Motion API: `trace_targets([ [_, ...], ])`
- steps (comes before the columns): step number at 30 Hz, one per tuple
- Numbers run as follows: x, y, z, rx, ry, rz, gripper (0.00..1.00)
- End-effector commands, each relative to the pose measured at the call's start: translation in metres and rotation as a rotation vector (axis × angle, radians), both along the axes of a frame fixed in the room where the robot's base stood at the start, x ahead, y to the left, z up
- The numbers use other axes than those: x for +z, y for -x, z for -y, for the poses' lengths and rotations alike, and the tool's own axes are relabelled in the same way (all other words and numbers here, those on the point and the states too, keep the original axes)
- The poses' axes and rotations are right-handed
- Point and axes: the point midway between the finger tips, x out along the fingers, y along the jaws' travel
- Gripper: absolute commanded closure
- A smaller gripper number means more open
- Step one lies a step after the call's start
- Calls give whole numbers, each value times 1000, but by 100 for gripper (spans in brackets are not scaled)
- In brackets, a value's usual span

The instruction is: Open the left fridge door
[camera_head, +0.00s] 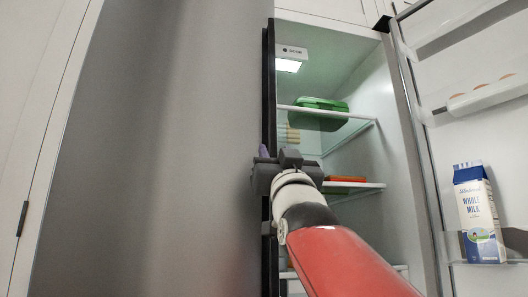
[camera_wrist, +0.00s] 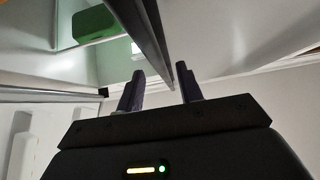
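The left fridge door (camera_head: 165,150) is the large grey panel in the head view. It looks shut or nearly so; I cannot tell if it is slightly ajar. Its dark right edge (camera_head: 268,90) borders the lit interior. My gripper (camera_head: 264,152) is at this edge, about halfway up the view, with one purple finger visible on the door's front side. In the wrist view the two purple fingers (camera_wrist: 160,82) are apart, and the door's edge strip (camera_wrist: 152,28) runs down toward the gap between them. I cannot tell whether they touch the door.
The right fridge door (camera_head: 425,150) stands open, with a milk carton (camera_head: 478,215) and eggs (camera_head: 482,88) in its racks. Inside are a green box (camera_head: 320,113) on a shelf (camera_head: 365,119) and an orange item (camera_head: 346,179) lower down. A cabinet panel with a dark handle (camera_head: 22,218) is at far left.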

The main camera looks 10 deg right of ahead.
Motion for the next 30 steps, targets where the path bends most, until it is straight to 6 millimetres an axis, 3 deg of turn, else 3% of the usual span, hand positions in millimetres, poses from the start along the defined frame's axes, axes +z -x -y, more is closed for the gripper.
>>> trace_targets([
  [4,15,-13,0,0,0,-1,64],
  [15,18,-18,0,-1,1,-1,64],
  [24,18,-18,0,-1,1,-2,100],
  [30,18,-18,0,-1,1,-2,100],
])
